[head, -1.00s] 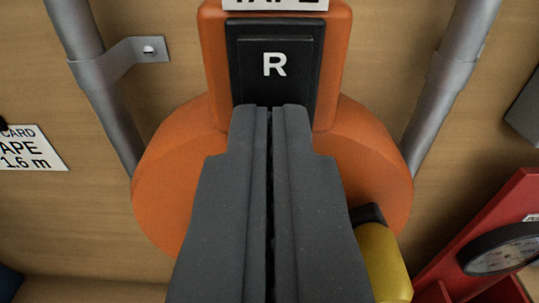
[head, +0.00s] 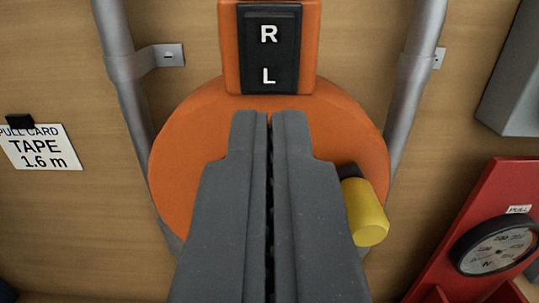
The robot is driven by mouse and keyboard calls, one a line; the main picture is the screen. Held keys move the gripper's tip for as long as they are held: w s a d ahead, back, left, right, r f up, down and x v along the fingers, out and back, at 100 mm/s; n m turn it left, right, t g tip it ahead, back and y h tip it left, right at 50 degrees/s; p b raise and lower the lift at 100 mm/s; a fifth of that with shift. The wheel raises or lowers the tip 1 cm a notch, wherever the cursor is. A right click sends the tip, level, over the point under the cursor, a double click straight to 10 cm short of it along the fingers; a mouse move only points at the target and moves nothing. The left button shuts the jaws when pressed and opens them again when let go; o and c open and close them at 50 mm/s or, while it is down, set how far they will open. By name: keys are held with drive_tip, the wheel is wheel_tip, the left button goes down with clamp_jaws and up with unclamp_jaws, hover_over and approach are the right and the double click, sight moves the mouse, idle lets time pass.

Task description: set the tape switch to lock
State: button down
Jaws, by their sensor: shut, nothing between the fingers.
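The tape switch (head: 269,48) is a black rocker on the orange housing at the top of the head view. It carries a white R at its upper part and a white L at its lower part. It belongs to the round orange tape reel (head: 190,150). My gripper (head: 270,114) is shut and empty. In the picture its tips lie just below the switch, over the reel's face. I cannot tell whether the tips touch the reel. My fingers hide the reel's lower middle.
A yellow knob (head: 364,212) sticks out at the reel's lower right. Grey pipes (head: 131,100) flank the reel on the wooden wall. A card (head: 42,149) reading TAPE 1.6 m is at left. A red panel with a dial (head: 497,246) and a grey box (head: 515,85) are at right.

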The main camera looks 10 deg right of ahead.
drive_tip(key=b+v, duration=0.1)
drive_tip(key=v, duration=0.8)
drive_tip(key=shift+s, duration=0.25)
drive_tip(key=shift+f, duration=0.1)
